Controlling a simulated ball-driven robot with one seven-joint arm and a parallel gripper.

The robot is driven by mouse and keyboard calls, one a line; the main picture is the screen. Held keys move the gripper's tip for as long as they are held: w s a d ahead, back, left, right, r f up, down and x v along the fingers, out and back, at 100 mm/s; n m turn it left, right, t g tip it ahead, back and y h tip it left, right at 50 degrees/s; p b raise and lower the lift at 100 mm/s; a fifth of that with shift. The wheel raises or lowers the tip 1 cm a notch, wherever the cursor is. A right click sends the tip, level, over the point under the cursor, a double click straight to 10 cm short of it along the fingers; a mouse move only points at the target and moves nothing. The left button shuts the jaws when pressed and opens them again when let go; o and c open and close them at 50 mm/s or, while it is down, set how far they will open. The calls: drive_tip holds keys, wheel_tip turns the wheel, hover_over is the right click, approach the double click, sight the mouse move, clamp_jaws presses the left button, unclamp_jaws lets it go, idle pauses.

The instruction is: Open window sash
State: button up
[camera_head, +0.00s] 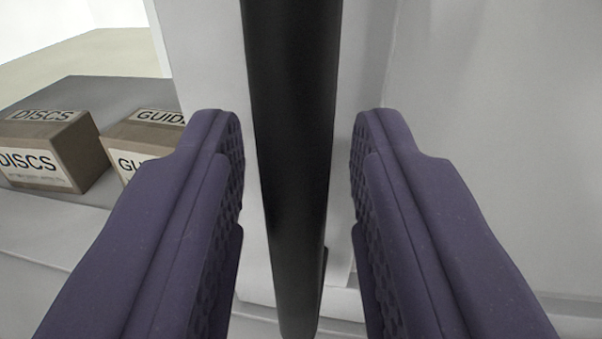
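A black upright bar (292,130), which looks like a handle, runs from the top edge down between the two purple fingers of my gripper (297,165). The fingers are apart, with a gap showing on both sides of the bar, the wider one on the right near the tips. The bar's lower end shows near the bottom of the picture. Behind it is a pale upright panel (205,55); I cannot tell whether this is the window sash or its frame. The bar's upper end is out of view.
A cardboard box marked DISCS (45,150) and one marked GUID (140,140), partly behind the left finger, stand on a grey surface (110,90) at left. A plain pale wall (500,100) fills the right. A pale ledge (30,235) runs along the lower left.

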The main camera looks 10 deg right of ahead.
drive_tip(key=shift+s, duration=0.1)
drive_tip(key=s+a+p, duration=0.1)
drive_tip(key=s, duration=0.6)
drive_tip(key=shift+s, duration=0.3)
